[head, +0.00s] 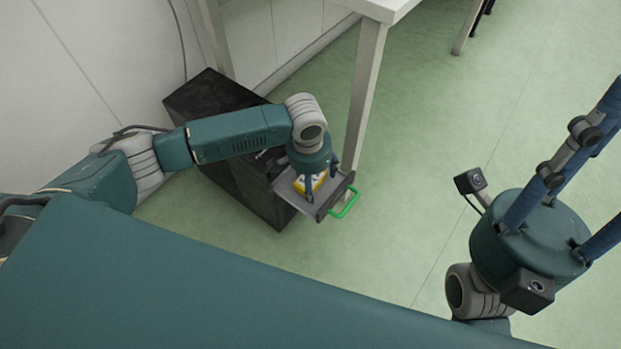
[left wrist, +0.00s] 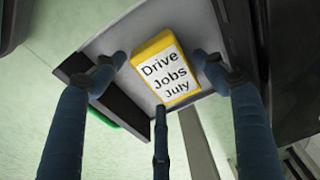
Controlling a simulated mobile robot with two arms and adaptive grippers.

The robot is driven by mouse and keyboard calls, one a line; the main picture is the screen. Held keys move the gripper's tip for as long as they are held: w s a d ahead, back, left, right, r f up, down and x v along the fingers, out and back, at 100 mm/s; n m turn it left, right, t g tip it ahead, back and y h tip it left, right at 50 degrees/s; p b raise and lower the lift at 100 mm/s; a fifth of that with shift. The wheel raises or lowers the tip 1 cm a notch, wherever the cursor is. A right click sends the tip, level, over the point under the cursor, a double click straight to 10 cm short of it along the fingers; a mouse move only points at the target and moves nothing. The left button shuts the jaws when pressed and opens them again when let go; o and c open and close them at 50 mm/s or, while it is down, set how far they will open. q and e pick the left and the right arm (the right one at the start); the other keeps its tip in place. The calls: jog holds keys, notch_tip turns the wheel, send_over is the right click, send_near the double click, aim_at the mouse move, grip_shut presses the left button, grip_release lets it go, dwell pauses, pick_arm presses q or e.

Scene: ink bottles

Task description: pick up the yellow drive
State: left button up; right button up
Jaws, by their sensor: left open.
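The yellow drive (head: 311,183) lies in a grey open drawer (head: 338,187) that juts from a black cabinet. In the left wrist view the drive (left wrist: 165,68) has a white label reading "Drive Jobs July". My left gripper (head: 318,184) points down over the drawer, with its fingers spread around the drive. In the left wrist view two fingers of the left gripper (left wrist: 162,75) are on either side of the drive and a third is at its lower edge. Whether they touch it is unclear. My right gripper (head: 570,185) is at the right, its fingertips cut off by the frame.
The black cabinet (head: 240,185) stands on the green floor by the wall. The drawer has a green handle (head: 344,204). A white table (head: 385,8) has a leg (head: 364,95) close behind the drawer. The floor to the right is clear.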

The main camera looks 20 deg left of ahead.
dwell(0.4)
pick_arm(q)
jog(key=c, duration=1)
jog(key=shift+c, duration=0.2)
